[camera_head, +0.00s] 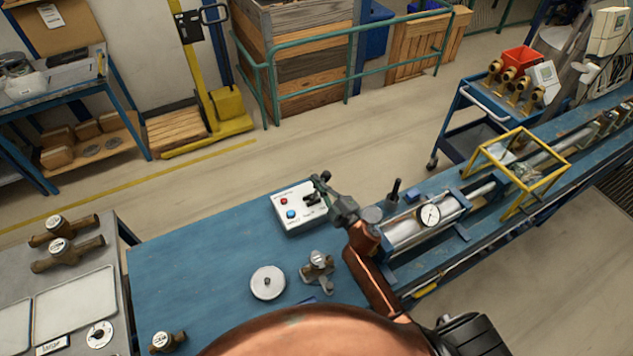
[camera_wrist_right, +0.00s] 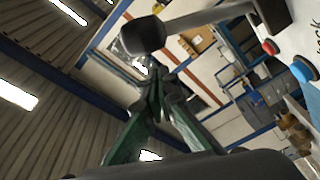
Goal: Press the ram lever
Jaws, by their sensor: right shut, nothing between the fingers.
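The control box (camera_head: 294,214) is white with a red button and a blue button, and lies on the blue bench. A lever with a dark knob (camera_wrist_right: 142,36) reaches out from the box in the right wrist view. In the head view my gripper partly hides the lever area at the box's right edge. My right gripper (camera_head: 321,184) is shut and empty, over the box's right side. In the wrist view its fingertips (camera_wrist_right: 156,78) are close to the knob; I cannot tell whether they touch. My left gripper is not in view.
A ram rig with a dial gauge (camera_head: 429,215) runs right of my gripper, with a black upright handle (camera_head: 395,190) beside it. The bench left of the box is clear.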

